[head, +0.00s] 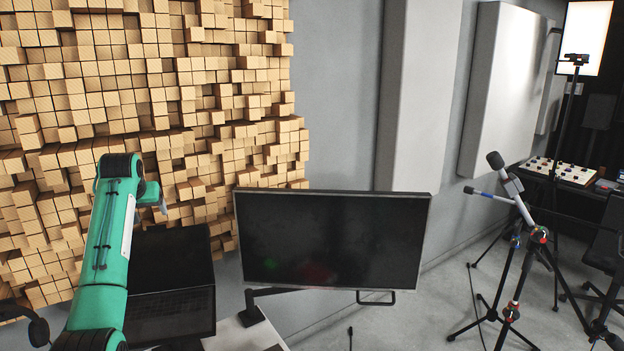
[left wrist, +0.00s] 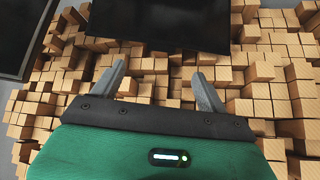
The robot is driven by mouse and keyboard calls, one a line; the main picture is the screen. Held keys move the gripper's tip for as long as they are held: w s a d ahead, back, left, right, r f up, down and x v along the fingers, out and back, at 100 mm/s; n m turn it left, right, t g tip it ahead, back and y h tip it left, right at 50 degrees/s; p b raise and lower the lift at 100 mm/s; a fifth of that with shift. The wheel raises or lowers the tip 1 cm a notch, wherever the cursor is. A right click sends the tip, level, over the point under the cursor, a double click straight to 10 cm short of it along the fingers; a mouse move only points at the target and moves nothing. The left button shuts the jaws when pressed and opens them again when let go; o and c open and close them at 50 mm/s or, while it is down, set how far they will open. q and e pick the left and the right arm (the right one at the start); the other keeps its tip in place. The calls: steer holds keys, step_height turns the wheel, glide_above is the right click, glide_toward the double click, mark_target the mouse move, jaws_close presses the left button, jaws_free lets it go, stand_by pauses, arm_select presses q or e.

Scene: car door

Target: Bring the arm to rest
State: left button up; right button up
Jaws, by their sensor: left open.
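My left arm, green with black joints, rises from the lower left in the head view. My left gripper (head: 162,200) is small and partly hidden there, in front of the wooden block wall. In the left wrist view my left gripper (left wrist: 160,82) shows two grey fingers spread apart with nothing between them. Wooden blocks and a dark screen show beyond the fingers. My right gripper is in neither view.
A black monitor (head: 335,240) stands on a white desk (head: 240,335), with a dark laptop (head: 172,310) left of it. Headphones (head: 35,328) are at the lower left. A wooden block wall (head: 220,90) rises behind. Microphone stands (head: 515,290) occupy the right floor.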

arm_select(q)
steer(key=s+d+f+m+g, duration=0.1)
steer(key=s+d+f, duration=0.5)
steer(key=f, duration=0.4)
steer(key=s+d+f+m, duration=0.1)
steer(key=s+d+f, duration=0.2)
steer(key=s+f, duration=0.6)
steer(key=s+d+f+m+g, duration=0.15)
steer(key=s+d+f, duration=0.4)
steer(key=f, duration=0.55)
steer(key=s+d+f+m+h, duration=0.15)
steer(key=s+d, duration=0.25)
steer(key=s, duration=0.7)
steer(key=s+d+f+g, duration=0.15)
steer(key=s+d, duration=0.25)
steer(key=s, duration=0.7)
steer(key=s+d+f+m+h, duration=0.15)
steer(key=s+d, duration=0.25)
steer(key=s, duration=0.7)
step_height(320, 180, down, 31)
steer(key=s+g, duration=0.1)
steer(key=s+a+f, duration=0.2)
steer(key=s+f, duration=0.7)
steer(key=f, duration=0.1)
steer(key=s+a+f+g, duration=0.1)
steer(key=s+f, duration=0.8)
steer(key=s, duration=0.1)
steer(key=shift+s+a+f, duration=0.2)
steer(key=shift+a+f, duration=0.15)
steer(key=shift+f, duration=0.05)
